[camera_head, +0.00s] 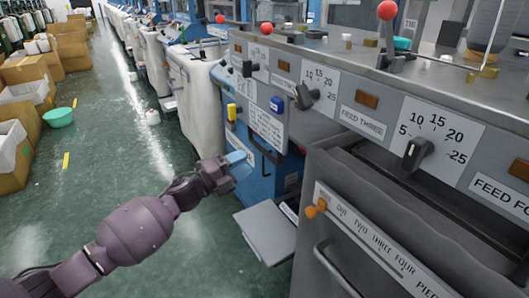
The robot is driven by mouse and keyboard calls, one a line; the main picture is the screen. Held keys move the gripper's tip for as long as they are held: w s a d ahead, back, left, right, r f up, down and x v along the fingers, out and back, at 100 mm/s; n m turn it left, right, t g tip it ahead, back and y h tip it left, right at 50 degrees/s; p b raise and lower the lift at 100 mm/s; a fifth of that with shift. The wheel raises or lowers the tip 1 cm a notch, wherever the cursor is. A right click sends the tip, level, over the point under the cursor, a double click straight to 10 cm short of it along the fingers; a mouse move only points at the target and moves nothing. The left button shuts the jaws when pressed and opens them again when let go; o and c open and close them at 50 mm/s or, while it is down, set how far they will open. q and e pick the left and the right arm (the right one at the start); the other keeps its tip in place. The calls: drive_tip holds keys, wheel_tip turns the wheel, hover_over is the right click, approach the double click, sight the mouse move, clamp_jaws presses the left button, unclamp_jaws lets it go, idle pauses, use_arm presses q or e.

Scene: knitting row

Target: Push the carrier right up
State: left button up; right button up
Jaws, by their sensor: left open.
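No part in view is labelled as the carrier, and I cannot tell which it is. An orange knob (315,208) sits at the left end of a slotted strip (372,243) lettered "ONE TWO THREE FOUR" on the nearest grey machine front. My left gripper (241,168) is open, in front of the blue machine panel (262,178), left of the orange knob and apart from it. It appears close to a dark curved handle (265,148); I cannot tell whether they touch. My right gripper is not in view.
A grey plate (268,232) juts out low below the gripper. Cardboard boxes (20,152) and a green basin (58,117) stand at left. The green aisle floor (110,130) between is mostly clear.

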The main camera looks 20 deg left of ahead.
sight(264, 149)
use_arm(q)
drive_tip(key=b+x, duration=0.1)
drive_tip(key=x, duration=0.6)
drive_tip(key=shift+w+d, duration=0.15)
drive_tip(key=shift+w, duration=0.05)
clamp_jaws()
